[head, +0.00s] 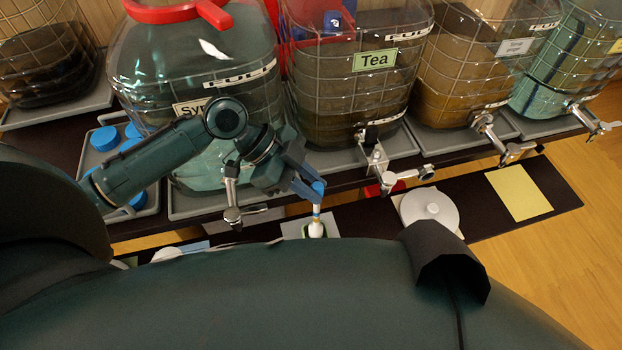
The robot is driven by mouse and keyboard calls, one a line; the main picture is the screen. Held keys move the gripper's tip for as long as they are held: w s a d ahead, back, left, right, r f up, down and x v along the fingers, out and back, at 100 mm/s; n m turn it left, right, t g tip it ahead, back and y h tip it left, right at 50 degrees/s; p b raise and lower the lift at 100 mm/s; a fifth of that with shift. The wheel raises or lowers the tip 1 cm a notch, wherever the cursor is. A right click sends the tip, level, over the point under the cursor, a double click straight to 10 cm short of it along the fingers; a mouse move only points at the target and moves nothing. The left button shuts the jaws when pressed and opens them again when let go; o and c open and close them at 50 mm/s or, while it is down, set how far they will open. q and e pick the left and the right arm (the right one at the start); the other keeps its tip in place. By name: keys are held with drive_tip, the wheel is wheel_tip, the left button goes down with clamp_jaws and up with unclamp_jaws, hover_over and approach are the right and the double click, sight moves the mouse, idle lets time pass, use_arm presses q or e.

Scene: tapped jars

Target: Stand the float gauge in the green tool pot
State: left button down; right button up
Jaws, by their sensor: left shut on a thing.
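My left gripper (314,188) reaches down in front of the jar shelf, between the Syrup jar and the Tea jar. It is shut on the float gauge (316,228), a slim upright stick with a blue upper part and a white bulb at its lower end. Around the white bulb shows a small dark green rim, which looks like the green tool pot (306,231), on a pale square. I cannot tell whether the bulb is inside the pot or just above it. My own body hides the area below. My right gripper is not in view.
Large jars with taps stand on grey trays along the shelf, including the Tea jar (352,100); their taps stick out near my left gripper. Blue caps (105,139) lie at left.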

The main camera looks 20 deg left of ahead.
use_arm(q)
wheel_tip(320, 180, down, 2)
drive_tip(key=shift+f+b, duration=0.25)
drive_tip(key=shift+b, duration=0.35)
drive_tip(key=shift+f+b, duration=0.4)
drive_tip(key=shift+f, duration=0.3)
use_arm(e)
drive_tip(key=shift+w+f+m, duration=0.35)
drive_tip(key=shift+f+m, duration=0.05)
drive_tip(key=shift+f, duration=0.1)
use_arm(q)
drive_tip(key=shift+f, duration=0.15)
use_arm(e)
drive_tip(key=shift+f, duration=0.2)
use_arm(q)
drive_tip(key=shift+f+b, duration=0.45)
drive_tip(key=shift+f, duration=0.05)
drive_tip(key=c, duration=1.2)
unclamp_jaws()
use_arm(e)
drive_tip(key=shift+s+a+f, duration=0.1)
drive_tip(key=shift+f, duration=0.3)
use_arm(q)
wheel_tip(320, 180, up, 10)
drive_tip(key=shift+p, duration=0.45)
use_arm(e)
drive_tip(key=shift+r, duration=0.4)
